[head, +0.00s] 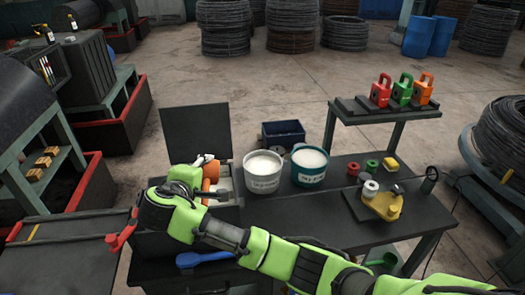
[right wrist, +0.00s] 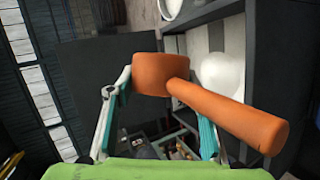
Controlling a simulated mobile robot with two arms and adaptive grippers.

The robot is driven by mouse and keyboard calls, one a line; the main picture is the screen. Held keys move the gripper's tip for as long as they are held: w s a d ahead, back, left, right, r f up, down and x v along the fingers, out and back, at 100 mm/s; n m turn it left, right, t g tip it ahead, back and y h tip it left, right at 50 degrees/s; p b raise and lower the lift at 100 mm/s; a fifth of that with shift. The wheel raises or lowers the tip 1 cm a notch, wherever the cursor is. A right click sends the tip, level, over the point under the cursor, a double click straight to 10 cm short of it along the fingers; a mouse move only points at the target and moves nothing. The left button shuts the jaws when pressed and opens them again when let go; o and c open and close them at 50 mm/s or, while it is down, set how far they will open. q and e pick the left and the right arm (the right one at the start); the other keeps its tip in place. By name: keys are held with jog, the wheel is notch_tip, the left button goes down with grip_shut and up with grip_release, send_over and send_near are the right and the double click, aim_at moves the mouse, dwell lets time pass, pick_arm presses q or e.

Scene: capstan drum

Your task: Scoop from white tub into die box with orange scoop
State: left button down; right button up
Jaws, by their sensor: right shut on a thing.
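My right gripper (head: 203,176) is shut on the orange scoop (head: 211,171) over the dark box with the raised black lid (head: 195,133), which appears to be the die box. In the right wrist view the scoop's bowl (right wrist: 162,75) and thick handle (right wrist: 235,115) lie across the fingers. The inside of the bowl is hidden. A white rounded heap or surface (right wrist: 221,74) shows behind the handle. The white tub (head: 263,175), full of white material, stands just right of the box. My left gripper is not in view.
A teal tub (head: 309,167) with white contents stands beside the white tub, with a dark blue bin (head: 283,134) behind. A blue scoop (head: 205,258) lies at the front.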

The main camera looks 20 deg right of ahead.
aim_at(213, 166)
jog(key=m+y, duration=0.1)
jog(key=d+m+y, duration=0.1)
jog(key=shift+s+d+f+m+y, duration=0.15)
jog(key=shift+s+m+y, duration=0.05)
jog(key=shift+m+y, duration=0.1)
jog(key=shift+s+d+m+t+y, duration=0.1)
jog(key=shift+d+m+t+y, duration=0.1)
jog(key=shift+m+y, duration=0.4)
jog(key=shift+d+m+t+y, duration=0.15)
jog(key=shift+m+t+y, duration=0.05)
jog(key=shift+m+y, duration=0.35)
jog(key=shift+d+r+m+y, duration=0.1)
jog(key=shift+r+m+y, duration=0.15)
jog(key=shift+y, duration=0.2)
jog(key=shift+r+m+t+y, duration=0.5)
jog(key=shift+r+m+y, duration=0.4)
jog(key=shift+r+m, duration=0.1)
